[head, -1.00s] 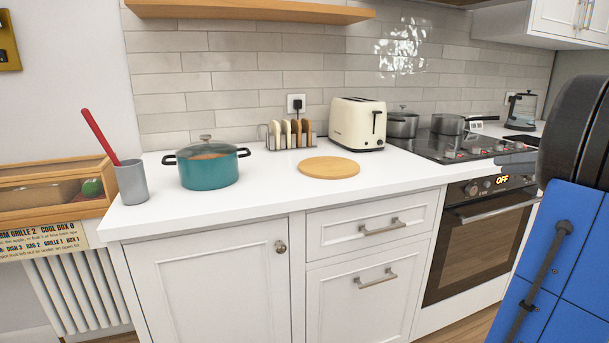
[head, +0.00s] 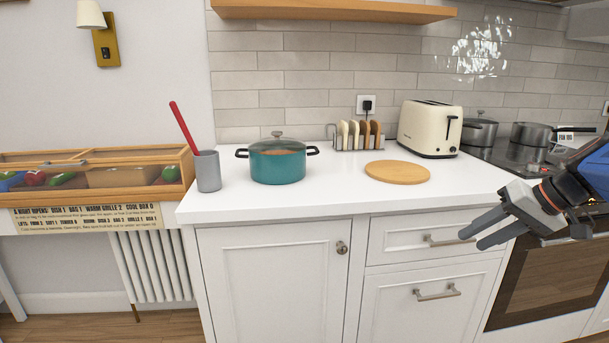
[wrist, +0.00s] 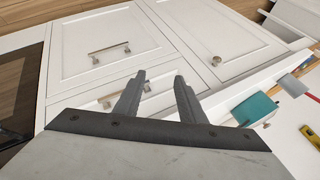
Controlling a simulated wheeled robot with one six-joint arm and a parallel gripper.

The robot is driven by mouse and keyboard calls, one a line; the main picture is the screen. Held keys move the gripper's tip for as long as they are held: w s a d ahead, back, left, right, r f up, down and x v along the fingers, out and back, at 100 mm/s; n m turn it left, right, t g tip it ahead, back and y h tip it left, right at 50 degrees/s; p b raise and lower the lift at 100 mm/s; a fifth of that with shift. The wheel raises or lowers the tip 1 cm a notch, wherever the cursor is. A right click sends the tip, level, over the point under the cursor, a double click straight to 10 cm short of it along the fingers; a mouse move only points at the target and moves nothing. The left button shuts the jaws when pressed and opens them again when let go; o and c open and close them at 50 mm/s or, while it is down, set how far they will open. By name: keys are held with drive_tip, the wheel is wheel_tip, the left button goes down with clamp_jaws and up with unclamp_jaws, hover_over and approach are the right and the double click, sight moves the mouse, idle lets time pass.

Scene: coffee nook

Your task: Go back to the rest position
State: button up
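My gripper (head: 486,229) is at the right of the head view, in front of the counter's drawers and the oven. In the wrist view my gripper (wrist: 160,80) has its two fingers apart with nothing between them. It hangs clear of the counter and touches nothing that I can see.
The white counter (head: 330,200) holds a teal pot (head: 278,162), a grey cup (head: 208,172) with a red-handled tool, a round board (head: 397,172), a toast rack (head: 358,136) and a toaster (head: 430,128). A wooden case (head: 100,178) stands at left. Two pans sit on the hob.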

drive_tip(key=s+a+f+n+g+h, duration=0.1)
drive_tip(key=s+a+f+h, duration=0.4)
drive_tip(key=s+a+f, duration=0.7)
drive_tip(key=s+f+n, duration=0.1)
drive_tip(key=s, duration=0.3)
drive_tip(key=shift+a, duration=0.4)
